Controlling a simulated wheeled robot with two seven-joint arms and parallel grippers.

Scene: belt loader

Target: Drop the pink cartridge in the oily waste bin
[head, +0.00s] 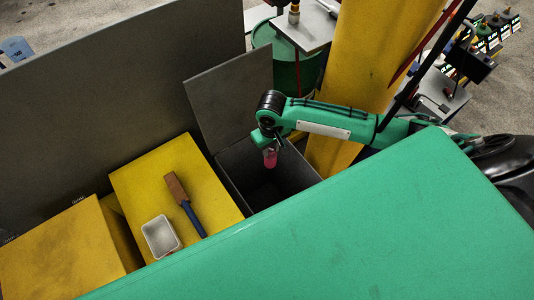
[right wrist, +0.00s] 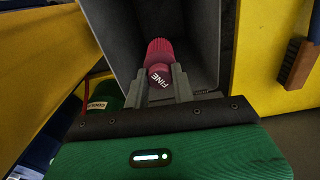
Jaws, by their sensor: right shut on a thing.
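The pink cartridge (head: 270,157) is held by my right gripper (head: 271,146) over the mouth of a dark grey open bin. In the right wrist view the cartridge (right wrist: 159,62) shows a ribbed pink body and the word "FINE" on its end, between the two fingers of my right gripper (right wrist: 160,84). The dark grey bin (head: 235,182) has its lid (head: 230,95) standing open behind it. Its inside (right wrist: 205,40) lies beyond the cartridge in the right wrist view. I cannot read a label on the bin in the head view. My left gripper is not in view.
A yellow box (head: 150,185) left of the bin carries a brush (head: 183,203) and a small white tray (head: 160,236). Another yellow block (head: 60,255) stands further left. A yellow column (head: 370,80) rises right of the bin. A green drum (head: 288,60) stands behind.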

